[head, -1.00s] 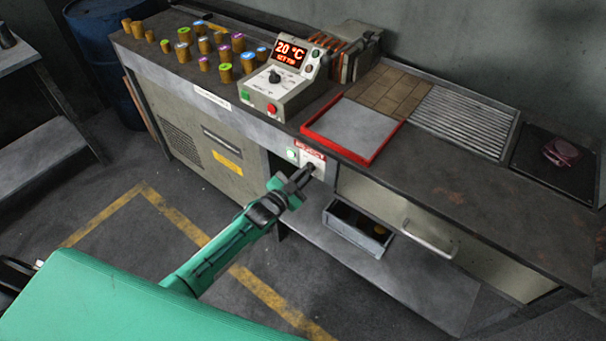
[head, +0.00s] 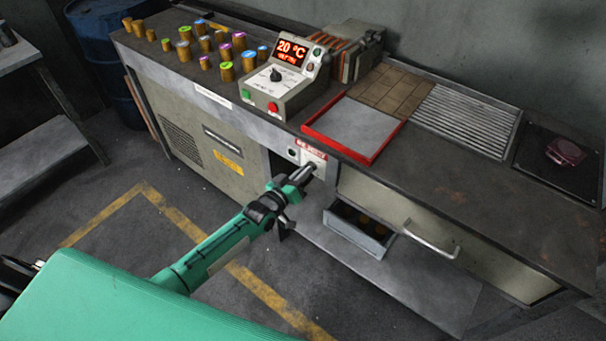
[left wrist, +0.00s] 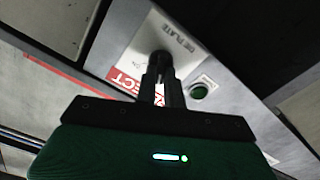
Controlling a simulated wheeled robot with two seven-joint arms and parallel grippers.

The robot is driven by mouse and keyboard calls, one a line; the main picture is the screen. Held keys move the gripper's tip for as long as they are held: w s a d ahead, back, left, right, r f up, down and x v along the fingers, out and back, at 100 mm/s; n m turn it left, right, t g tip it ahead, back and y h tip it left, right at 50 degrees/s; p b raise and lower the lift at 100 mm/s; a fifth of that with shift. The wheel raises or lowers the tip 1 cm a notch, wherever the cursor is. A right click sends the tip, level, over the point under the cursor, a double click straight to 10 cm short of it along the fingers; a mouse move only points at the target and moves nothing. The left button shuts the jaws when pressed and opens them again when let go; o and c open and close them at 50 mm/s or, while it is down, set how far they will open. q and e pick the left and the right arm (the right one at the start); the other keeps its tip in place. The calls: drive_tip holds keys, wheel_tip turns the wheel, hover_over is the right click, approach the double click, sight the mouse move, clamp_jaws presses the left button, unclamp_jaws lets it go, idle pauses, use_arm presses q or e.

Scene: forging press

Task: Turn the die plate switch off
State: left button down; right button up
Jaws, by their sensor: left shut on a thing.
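The die plate switch (left wrist: 160,58) is a dark knob on a light panel marked "DIE PLATE" (left wrist: 178,37) in the left wrist view. In the head view its panel (head: 316,157) is on the bench front, below the red-rimmed tray. My left gripper (head: 308,171) reaches it from below left. Its fingers (left wrist: 159,72) are shut on the knob, which they mostly hide in the head view. A round green lamp (left wrist: 199,91) beside the switch looks dark, also in the head view (head: 293,153). My right gripper is not in view.
A control box (head: 285,85) reading 20 °C stands on the bench, with several capped cylinders to its left. A red-rimmed tray (head: 310,132) lies above the switch. An open drawer (head: 352,235) and a handle (head: 430,240) are to its right. The floor in front is clear.

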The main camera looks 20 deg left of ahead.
use_arm(q)
drive_tip(key=shift+f+n+b, duration=0.1)
drive_tip(key=shift+n+b, duration=0.4)
drive_tip(key=shift+n, duration=1.4)
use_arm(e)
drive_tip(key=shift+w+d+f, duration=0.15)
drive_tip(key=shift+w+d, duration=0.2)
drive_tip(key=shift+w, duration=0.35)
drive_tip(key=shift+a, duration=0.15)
